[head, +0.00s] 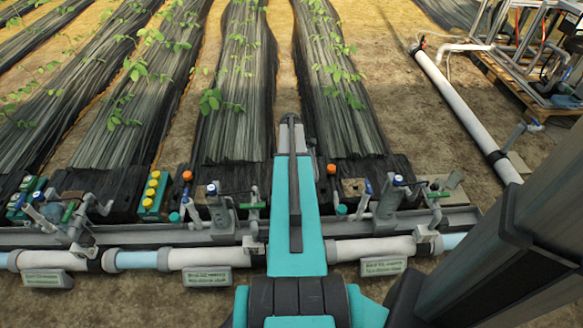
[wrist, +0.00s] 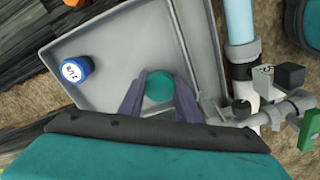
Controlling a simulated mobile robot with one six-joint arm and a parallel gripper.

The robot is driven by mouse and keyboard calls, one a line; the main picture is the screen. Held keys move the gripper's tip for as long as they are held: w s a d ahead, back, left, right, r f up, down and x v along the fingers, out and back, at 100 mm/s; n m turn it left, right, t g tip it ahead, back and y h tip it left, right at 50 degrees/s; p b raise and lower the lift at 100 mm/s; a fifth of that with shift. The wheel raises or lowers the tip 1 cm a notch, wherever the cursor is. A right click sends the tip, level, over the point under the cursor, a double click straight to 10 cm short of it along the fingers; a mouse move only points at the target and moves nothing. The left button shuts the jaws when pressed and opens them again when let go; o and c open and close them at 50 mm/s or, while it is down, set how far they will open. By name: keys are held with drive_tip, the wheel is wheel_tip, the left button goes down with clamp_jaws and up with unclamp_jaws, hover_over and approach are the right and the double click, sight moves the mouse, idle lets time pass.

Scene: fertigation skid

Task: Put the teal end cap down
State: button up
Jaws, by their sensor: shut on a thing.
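In the wrist view the teal end cap (wrist: 159,87) is round and sits between the two dark fingers of my gripper (wrist: 158,98). The gripper is shut on it. Behind the cap is a grey, shallow tray (wrist: 112,50) with a raised rim. I cannot tell whether the cap touches the tray floor or hangs above it. In the head view my own arm reaches forward over the pipe line, and the gripper and held cap cannot be made out there.
A blue cap with a white marked top (wrist: 75,70) is in the tray, left of my gripper. A pipe with a valve (wrist: 244,75) runs close to the tray's right side. In the head view several valves and coloured caps line the grey rail (head: 150,237).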

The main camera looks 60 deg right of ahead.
drive_tip(key=shift+f, duration=0.55)
drive_tip(key=o, duration=1)
drive_tip(key=shift+a, duration=0.2)
drive_tip(key=r+p, duration=0.3)
drive_tip(key=r, duration=1)
drive_tip(key=shift+d+r, duration=0.2)
